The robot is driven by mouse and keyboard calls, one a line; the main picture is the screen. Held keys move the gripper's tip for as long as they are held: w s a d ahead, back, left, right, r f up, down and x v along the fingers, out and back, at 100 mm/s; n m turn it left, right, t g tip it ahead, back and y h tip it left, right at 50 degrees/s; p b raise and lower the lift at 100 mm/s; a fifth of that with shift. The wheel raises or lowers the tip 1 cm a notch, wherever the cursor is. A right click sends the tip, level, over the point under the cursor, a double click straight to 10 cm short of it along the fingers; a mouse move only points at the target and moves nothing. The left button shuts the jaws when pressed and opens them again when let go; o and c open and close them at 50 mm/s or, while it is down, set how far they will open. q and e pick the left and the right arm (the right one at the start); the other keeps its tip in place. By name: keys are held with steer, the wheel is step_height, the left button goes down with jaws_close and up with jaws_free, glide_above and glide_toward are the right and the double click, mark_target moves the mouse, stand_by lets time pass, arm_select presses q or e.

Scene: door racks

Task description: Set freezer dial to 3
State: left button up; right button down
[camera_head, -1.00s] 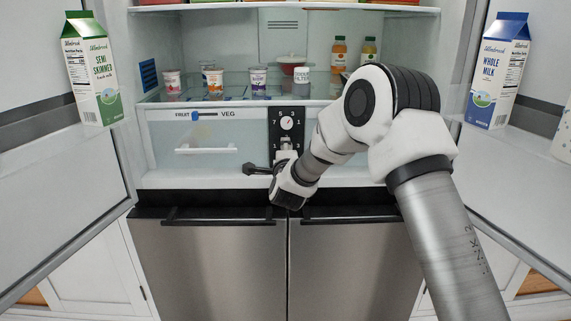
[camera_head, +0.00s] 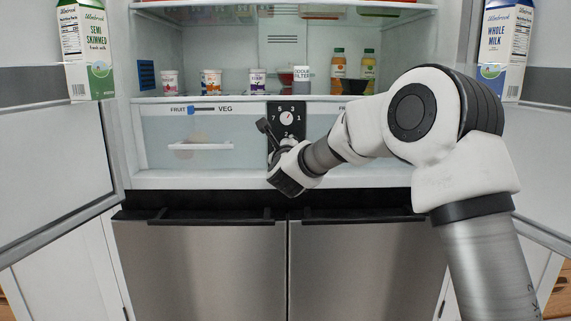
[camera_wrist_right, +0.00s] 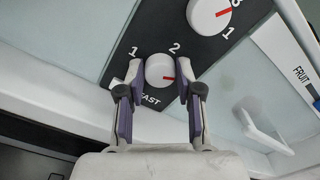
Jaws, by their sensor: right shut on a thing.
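The black control panel (camera_head: 273,111) carries two white dials. The upper dial (camera_head: 288,117) has 7, 5, 3 and 1 around it and a red pointer; it also shows in the right wrist view (camera_wrist_right: 208,14). The lower dial (camera_wrist_right: 160,71) has 1, 2 and FAST visible around it. Its red mark points right in that view, past the 2; any number there is hidden by a finger. My right gripper (camera_wrist_right: 159,73) is shut on the lower dial, a finger on each side. In the head view the gripper (camera_head: 284,146) covers most of this dial. My left gripper is not in view.
A drawer (camera_head: 200,146) with a FRUIT-VEG slider (camera_head: 199,109) is left of the panel. Yogurt pots (camera_head: 211,82) and bottles (camera_head: 338,70) stand on the shelf above. Milk cartons (camera_head: 85,50) (camera_head: 504,50) sit in the open doors.

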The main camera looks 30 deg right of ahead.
steer(key=m+b, duration=0.1)
steer(key=b, duration=0.1)
steer(key=m+b, duration=0.2)
steer(key=shift+f, duration=0.4)
steer(key=shift+r+m+b, duration=0.2)
steer(key=shift+m+b, duration=0.8)
steer(key=shift+b, duration=0.1)
steer(key=c, duration=0.8)
jaws_free()
steer(key=shift+r, duration=0.1)
steer(key=shift+o, duration=0.2)
steer(key=v, duration=1.2)
